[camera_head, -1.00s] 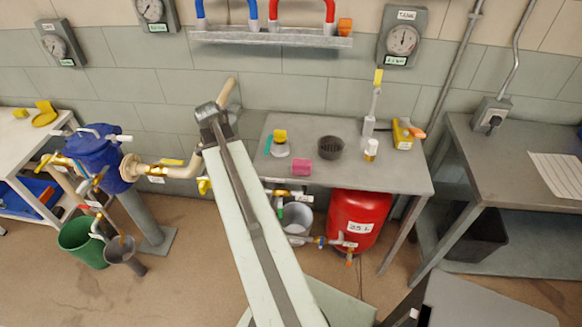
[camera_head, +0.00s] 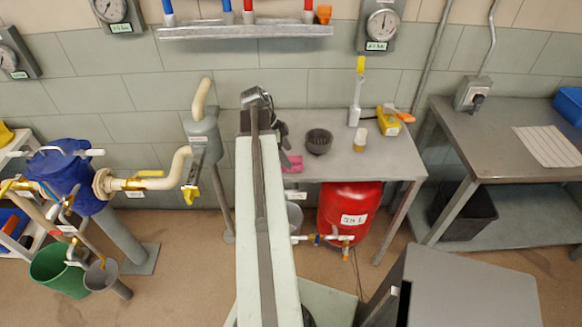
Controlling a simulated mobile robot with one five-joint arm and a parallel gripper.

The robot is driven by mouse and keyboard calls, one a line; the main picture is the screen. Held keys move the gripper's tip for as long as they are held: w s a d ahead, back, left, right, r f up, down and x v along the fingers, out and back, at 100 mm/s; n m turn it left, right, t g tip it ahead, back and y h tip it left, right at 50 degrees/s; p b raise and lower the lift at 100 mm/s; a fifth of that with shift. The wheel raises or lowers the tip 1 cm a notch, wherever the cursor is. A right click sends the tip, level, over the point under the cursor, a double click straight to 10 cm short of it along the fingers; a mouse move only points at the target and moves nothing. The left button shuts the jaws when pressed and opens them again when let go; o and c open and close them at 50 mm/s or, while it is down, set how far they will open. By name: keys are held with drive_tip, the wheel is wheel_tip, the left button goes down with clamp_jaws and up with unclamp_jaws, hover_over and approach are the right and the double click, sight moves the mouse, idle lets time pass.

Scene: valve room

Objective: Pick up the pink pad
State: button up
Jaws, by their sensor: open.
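The pink pad (camera_head: 294,164) lies on the grey metal table (camera_head: 378,160), near its front edge. Its left part is hidden behind my arm. My gripper (camera_head: 284,140) shows only in part, as a dark shape beside the end of my raised arm, just above and left of the pad in the picture. It is open, and I see nothing held in it. Its height above the table is hard to tell.
On the same table stand a dark round cup (camera_head: 319,141), a small yellow-and-white jar (camera_head: 361,139) and a yellow device (camera_head: 390,120). A red tank (camera_head: 349,210) is below. A valve pipe (camera_head: 204,140) stands left of my arm.

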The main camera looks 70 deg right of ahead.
sight(291, 159)
drive_tip(key=b+x, duration=0.4)
drive_tip(key=x, duration=0.1)
drive_tip(key=shift+s+f, duration=0.1)
drive_tip(key=shift+r, duration=0.2)
clamp_jaws()
wheel_tip(291, 159, up, 10)
drive_tip(key=p, duration=1)
drive_tip(key=shift+r, duration=0.15)
drive_tip(key=c, duration=1)
unclamp_jaws()
drive_tip(key=c, duration=0.3)
